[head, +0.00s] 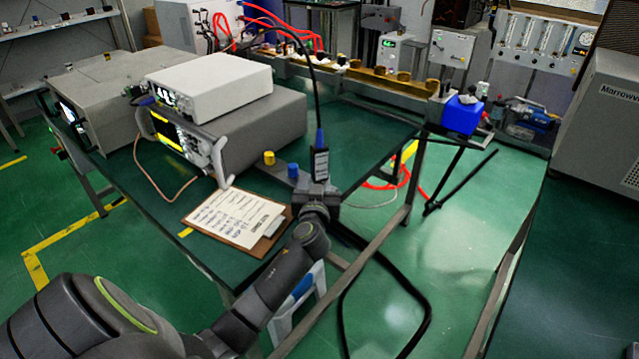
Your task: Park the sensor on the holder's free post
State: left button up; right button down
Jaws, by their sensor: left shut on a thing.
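My left gripper (316,188) is shut on the sensor, a small dark block with a white label (320,164). It holds the sensor upright above the front right part of the green bench. A blue sleeve and a black cable rise from the sensor's top and arch towards the back left. Just left of the gripper stand a yellow-topped piece (269,158) and a blue-topped piece (293,170). They may belong to the holder, but its base and any free post are hidden or too small to tell. My right gripper is out of view.
A clipboard (207,222) lies at the bench's front edge. Stacked instruments, with a white box (208,85) on top, fill the bench's left. A blue box (462,117) stands at the back right. Green bench top (355,145) is bare behind the gripper.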

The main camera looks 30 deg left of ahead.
aim_at(318, 154)
pick_arm(q)
jog(key=shift+m+t+h, duration=0.4)
jog(key=shift+m+h, duration=0.2)
jog(key=shift+h, duration=0.3)
jog(key=o, duration=0.9)
jog(key=shift+o, duration=0.2)
notch_tip(318, 154, up, 10)
jog(key=shift+p, duration=1.1)
